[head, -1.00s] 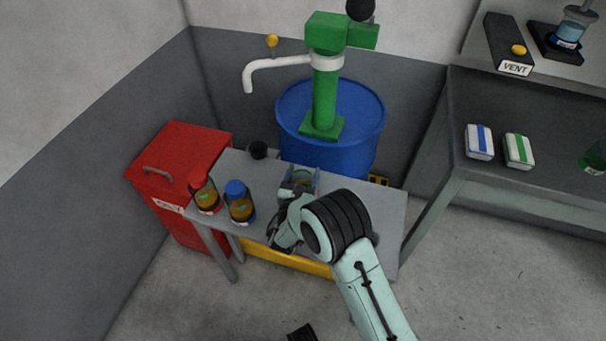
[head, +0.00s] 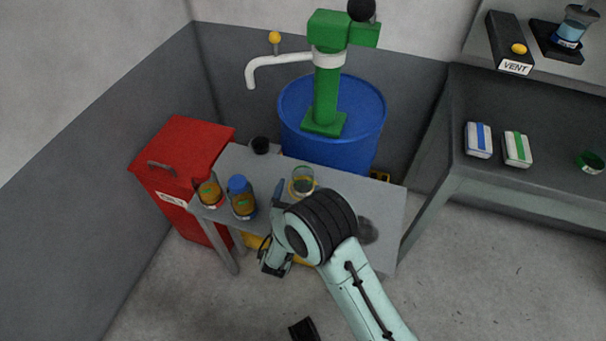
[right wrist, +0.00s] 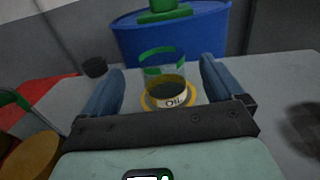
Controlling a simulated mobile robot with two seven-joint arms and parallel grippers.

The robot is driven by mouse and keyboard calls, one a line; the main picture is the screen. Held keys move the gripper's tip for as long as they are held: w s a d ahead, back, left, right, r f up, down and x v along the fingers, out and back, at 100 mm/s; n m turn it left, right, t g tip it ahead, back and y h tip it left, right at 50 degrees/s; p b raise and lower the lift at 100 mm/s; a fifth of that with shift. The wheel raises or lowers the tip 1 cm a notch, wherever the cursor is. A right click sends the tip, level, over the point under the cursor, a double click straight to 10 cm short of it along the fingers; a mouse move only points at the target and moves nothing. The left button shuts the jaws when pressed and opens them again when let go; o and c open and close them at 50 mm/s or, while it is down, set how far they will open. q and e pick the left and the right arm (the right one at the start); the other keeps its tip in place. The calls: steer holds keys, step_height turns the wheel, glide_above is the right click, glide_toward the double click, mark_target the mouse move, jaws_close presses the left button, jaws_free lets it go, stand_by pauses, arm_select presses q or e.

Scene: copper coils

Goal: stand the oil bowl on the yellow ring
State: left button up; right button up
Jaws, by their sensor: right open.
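The oil bowl (head: 304,181) is a clear glass with dark liquid, a green band and a white OIL label; it also shows in the right wrist view (right wrist: 165,84). It stands upright on the yellow ring (right wrist: 147,103), which lies on the grey table and shows around its base. My right gripper (right wrist: 160,75) is open. Its two blue fingers point toward the bowl, one on each side in the wrist view, with a gap to the glass. In the head view my right wrist hides part of the gripper.
Two amber bottles, one red-capped (head: 209,190) and one blue-capped (head: 242,198), stand left of the bowl. A small black cup (head: 260,146) is at the table's back. The blue drum (head: 355,120) with its green pump stands behind. The table's right part (head: 385,205) is free.

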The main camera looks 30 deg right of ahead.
arm_select(q)
steer(key=shift+s+d+r, duration=0.25)
steer(key=shift+s+r, duration=0.05)
steer(key=shift+s, duration=0.15)
arm_select(e)
steer(key=shift+v, duration=2.15)
steer(key=shift+r, duration=0.1)
